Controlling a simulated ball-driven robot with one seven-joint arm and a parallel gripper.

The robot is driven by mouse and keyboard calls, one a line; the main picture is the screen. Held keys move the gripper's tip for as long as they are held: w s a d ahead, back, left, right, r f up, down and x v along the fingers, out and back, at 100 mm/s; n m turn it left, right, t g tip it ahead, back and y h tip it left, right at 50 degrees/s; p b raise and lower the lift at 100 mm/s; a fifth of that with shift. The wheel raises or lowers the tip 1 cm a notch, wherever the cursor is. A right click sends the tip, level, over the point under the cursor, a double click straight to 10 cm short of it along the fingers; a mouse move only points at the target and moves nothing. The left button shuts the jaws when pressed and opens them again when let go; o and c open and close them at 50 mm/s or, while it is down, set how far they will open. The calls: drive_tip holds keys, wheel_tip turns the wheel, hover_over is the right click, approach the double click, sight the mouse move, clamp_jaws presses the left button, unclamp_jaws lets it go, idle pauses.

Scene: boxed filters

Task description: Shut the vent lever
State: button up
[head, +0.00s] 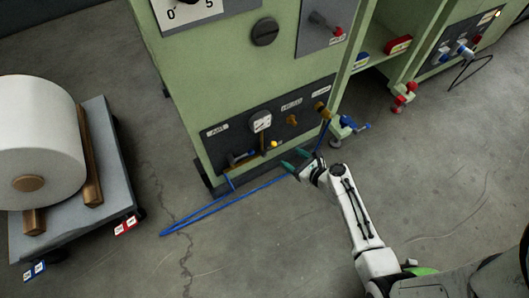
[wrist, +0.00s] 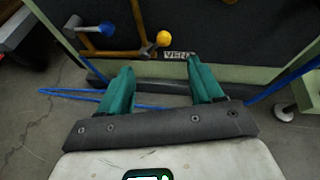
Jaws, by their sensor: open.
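The vent lever shows as a yellow ball knob (head: 274,144) low on the dark panel of the green cabinet. My gripper (head: 294,160) is open and empty, in front of the panel and to the lower right of the knob in the head view. In the wrist view its green fingers (wrist: 160,72) are spread, with the knob beyond them, apart from both.
A gauge (head: 261,121) and brass fittings (head: 292,119) are above. A blue hose (head: 205,211) lies on the floor.

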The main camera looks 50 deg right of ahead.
sight(274, 146)
drive_tip(key=shift+b+x, duration=2.3)
drive_tip(key=shift+x, duration=3.15)
drive_tip(key=shift+s, duration=0.1)
clamp_jaws()
